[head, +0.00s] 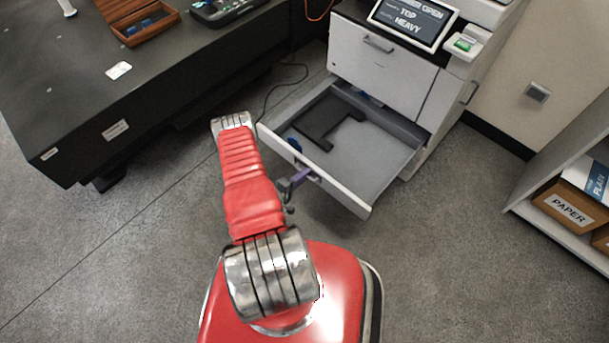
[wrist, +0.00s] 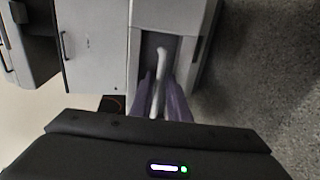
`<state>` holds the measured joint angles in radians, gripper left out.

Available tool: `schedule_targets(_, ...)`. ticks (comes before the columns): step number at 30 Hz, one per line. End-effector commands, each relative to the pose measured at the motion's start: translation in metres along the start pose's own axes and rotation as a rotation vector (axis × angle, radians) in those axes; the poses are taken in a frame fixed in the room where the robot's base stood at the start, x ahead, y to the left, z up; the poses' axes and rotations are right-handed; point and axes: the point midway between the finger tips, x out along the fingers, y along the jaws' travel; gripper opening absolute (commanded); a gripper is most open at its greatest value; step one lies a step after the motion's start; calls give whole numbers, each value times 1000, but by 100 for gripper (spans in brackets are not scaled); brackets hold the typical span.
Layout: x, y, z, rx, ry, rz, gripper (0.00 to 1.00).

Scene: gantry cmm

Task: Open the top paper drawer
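The white printer (head: 380,75) stands at the upper right. Its paper drawer (head: 385,160), below a closed upper front panel (head: 372,70), is pulled well out, showing a grey tray floor and a dark bracket inside. My gripper (head: 300,177) is at the outer side of the drawer front. In the wrist view, the purple fingers of my gripper (wrist: 161,90) lie on both sides of a pale bar, the drawer handle (wrist: 160,60), and appear shut on it. The handle is mostly hidden by the fingers in the head view.
A dark table (head: 130,85) with a wooden box (head: 150,28) stands at the left. A white shelf (head: 540,195) with a box labelled PAPER (head: 568,208) is at the right. A cable lies on the floor behind my arm. The floor right of the drawer is clear.

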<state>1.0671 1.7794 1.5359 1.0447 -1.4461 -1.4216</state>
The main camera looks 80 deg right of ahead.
Motion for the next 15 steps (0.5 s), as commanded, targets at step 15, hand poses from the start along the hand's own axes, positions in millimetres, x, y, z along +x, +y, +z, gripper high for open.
schedule_targets(15,-34,0,-2,0,3,1,15)
